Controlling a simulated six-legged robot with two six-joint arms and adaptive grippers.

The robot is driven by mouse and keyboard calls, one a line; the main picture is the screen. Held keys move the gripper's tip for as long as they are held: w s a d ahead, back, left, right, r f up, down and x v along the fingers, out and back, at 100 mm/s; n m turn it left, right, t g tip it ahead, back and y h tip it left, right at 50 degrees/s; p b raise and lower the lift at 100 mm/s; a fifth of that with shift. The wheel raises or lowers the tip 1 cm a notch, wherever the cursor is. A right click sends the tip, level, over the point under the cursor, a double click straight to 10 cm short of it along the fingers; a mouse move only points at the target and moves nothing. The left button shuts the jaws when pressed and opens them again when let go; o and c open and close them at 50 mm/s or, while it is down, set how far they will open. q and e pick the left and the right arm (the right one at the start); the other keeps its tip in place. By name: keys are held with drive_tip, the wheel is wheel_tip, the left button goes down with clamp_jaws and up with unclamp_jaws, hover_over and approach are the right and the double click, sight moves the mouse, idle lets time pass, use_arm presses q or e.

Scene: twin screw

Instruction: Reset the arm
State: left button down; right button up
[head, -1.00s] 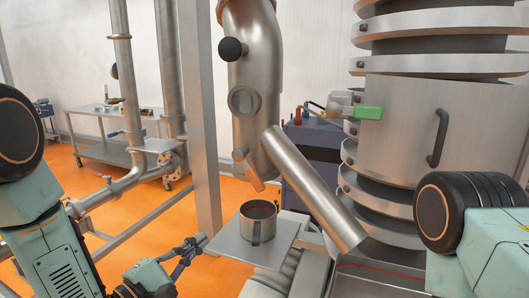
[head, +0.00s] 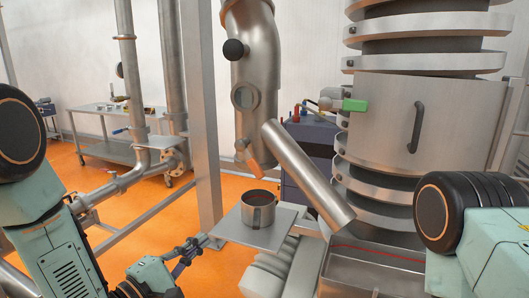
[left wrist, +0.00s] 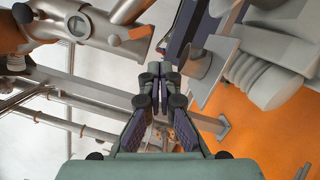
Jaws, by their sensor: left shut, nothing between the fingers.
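My left gripper (head: 188,247) is low in the head view, left of the small metal shelf (head: 275,229). Its fingers are together and hold nothing. The left wrist view also shows the left gripper (left wrist: 160,72) with its fingertips meeting at the middle. A metal cup (head: 259,211) with dark reddish contents stands upright on the shelf, apart from the gripper. My right arm shows only at the right edge of the head view; its gripper is out of view.
A slanted steel chute (head: 308,178) comes down from a vertical pipe (head: 252,60) beside the shelf. A steel cart (head: 110,145) stands at the back left. Orange floor is open left of the shelf.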

use_arm(q)
drive_tip(key=s+a+f+m+g+y+b, duration=0.1)
drive_tip(key=s+a+f+m+g+y, duration=0.15)
drive_tip(key=f+m, duration=0.45)
drive_tip(key=s+a+f+m+g+y+b, duration=0.2)
drive_tip(key=s+f+g+y, duration=0.15)
drive_tip(key=f, duration=0.85)
drive_tip(key=s+a+f+m+g+y+b, duration=0.2)
drive_tip(key=s+f+g+b, duration=0.3)
drive_tip(key=s+f, duration=0.7)
drive_tip(key=s+a+f+m+g+y+b, duration=0.2)
drive_tip(key=s+f+g+b, duration=0.3)
drive_tip(key=s+f, duration=0.8)
drive_tip(key=s+m+b, duration=0.1)
drive_tip(key=s+b, duration=0.1)
drive_tip(key=s, duration=0.2)
drive_tip(key=shift+a+f+m+b, duration=0.15)
drive_tip(key=shift+a+m+b, duration=0.1)
drive_tip(key=shift+m+b, duration=0.15)
drive_tip(key=shift+s+y, duration=0.2)
drive_tip(key=shift+y, duration=0.1)
